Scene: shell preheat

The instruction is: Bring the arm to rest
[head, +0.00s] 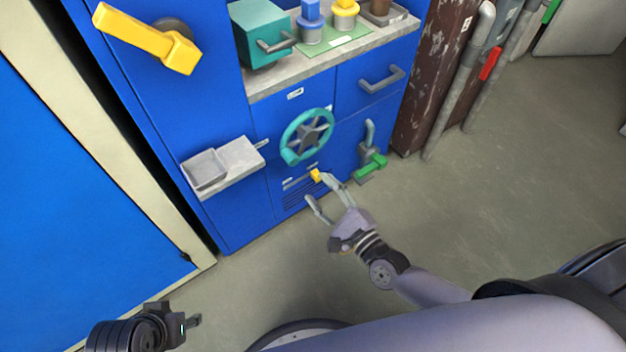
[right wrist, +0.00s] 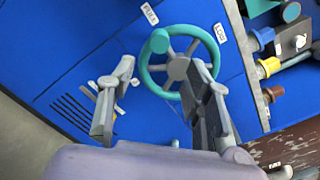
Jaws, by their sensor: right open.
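My right gripper (head: 316,188) is open and empty in front of the lower part of the blue cabinet (head: 236,222). Its fingers are spread apart in the right wrist view (right wrist: 158,78). A small yellow knob (head: 315,175) on a slot in the cabinet front shows by one fingertip; I cannot tell whether they touch. The teal handwheel (head: 307,137) is just above the fingers, and it also shows beyond them in the right wrist view (right wrist: 147,75). My left gripper (head: 192,322) is at the bottom left, small and partly hidden, away from the cabinet.
A grey shelf (head: 237,163) with a tray sticks out left of the handwheel. A large yellow handle (head: 146,38) is at upper left. Pipes (head: 462,75) stand at right. The floor (head: 520,180) at right is clear.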

